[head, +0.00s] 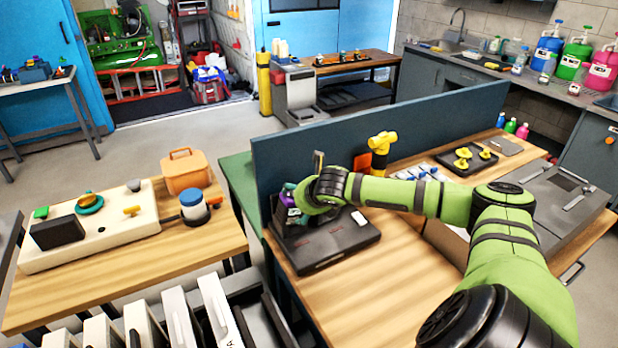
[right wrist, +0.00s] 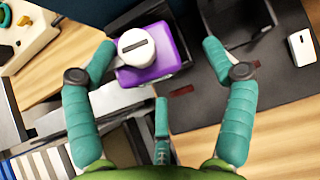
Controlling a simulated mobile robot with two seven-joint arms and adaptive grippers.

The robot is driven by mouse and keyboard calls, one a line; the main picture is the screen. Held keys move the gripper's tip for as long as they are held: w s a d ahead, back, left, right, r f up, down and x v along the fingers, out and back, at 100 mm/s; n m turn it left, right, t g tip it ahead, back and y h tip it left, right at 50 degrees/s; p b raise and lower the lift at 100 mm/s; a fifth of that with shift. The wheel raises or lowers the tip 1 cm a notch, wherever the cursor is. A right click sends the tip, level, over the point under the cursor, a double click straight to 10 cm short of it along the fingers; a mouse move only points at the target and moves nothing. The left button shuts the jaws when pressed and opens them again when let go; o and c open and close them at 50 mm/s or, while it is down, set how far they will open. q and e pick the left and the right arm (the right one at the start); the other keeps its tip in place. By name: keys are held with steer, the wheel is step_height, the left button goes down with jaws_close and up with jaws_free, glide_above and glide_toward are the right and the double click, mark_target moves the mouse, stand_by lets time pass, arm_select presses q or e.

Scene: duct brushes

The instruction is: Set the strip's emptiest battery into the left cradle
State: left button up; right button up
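A purple battery (right wrist: 152,66) with a round white, dark-slotted cap stands at the left cradle of the black charger (right wrist: 200,140). How deep it sits cannot be told. In the head view a bit of the battery's purple (head: 287,198) shows by the fingers on the charger (head: 325,246). My right gripper (right wrist: 158,50) is open, its teal fingers on either side of the battery, with a clear gap on the right. It also shows in the head view (head: 299,199). The right cradle (right wrist: 236,30) looks dark and empty. My left gripper is out of view.
A grey-blue partition (head: 380,122) stands behind the charger. A small white item (head: 360,219) lies on the charger's right side. Several blue-and-white items (head: 424,174) and a dark tray (head: 468,160) with yellow parts lie farther right. Bare wood (head: 350,300) is in front.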

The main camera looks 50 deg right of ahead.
steer(key=v, duration=1)
steer(key=shift+r, duration=0.25)
steer(key=shift+d, duration=0.15)
